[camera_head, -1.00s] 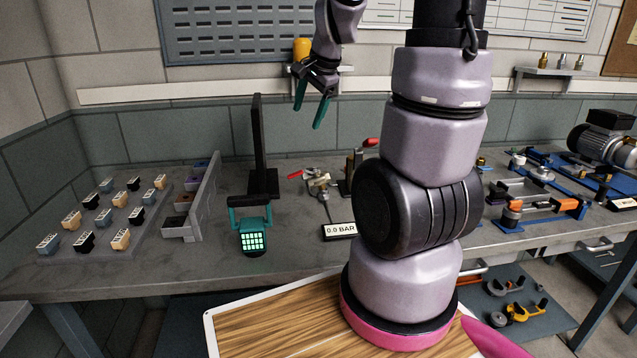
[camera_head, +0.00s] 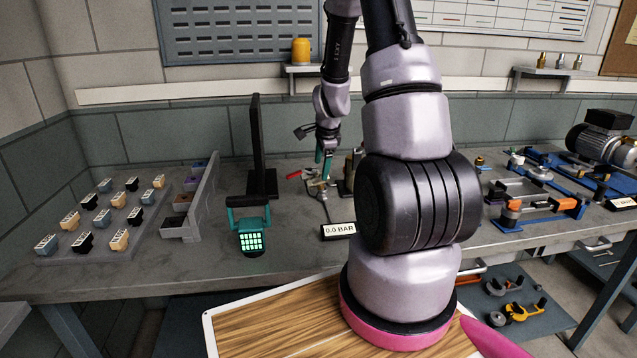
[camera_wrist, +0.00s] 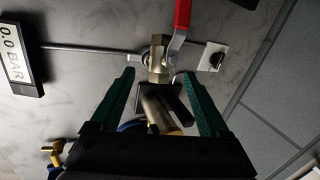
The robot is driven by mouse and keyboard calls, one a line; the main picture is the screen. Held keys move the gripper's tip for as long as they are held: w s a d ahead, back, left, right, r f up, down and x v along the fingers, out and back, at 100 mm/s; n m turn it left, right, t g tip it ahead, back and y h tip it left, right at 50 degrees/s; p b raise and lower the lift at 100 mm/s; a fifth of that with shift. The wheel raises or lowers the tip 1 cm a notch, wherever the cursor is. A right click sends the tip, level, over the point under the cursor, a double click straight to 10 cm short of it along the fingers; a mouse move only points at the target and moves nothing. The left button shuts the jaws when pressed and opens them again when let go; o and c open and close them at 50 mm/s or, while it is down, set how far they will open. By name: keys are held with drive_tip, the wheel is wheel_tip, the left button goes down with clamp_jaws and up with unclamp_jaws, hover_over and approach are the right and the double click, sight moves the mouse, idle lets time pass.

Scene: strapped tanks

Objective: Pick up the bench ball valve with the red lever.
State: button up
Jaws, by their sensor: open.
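The bench ball valve (camera_head: 312,179) has a brass body and a red lever (camera_head: 294,174); it stands on the bench behind the gauge display. In the wrist view, the valve body (camera_wrist: 157,52) lies just beyond the fingertips, and its red lever (camera_wrist: 182,20) points away toward the top edge. My gripper (camera_head: 323,166) is pointing down just above the valve in the head view. In the wrist view, my gripper (camera_wrist: 159,76) is open, with green fingers spread on either side of the valve's line. Nothing is visibly held.
A brass cylinder (camera_wrist: 160,110) with a dark block shows between my fingers. A "0.0 BAR" display (camera_head: 338,230) stands in front of the valve. A black upright panel (camera_head: 257,145) is to the left. My arm hides the bench to the right.

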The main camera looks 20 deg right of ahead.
sight(320, 176)
drive_tip(key=x, duration=0.5)
drive_tip(key=shift+r, duration=0.1)
clamp_jaws()
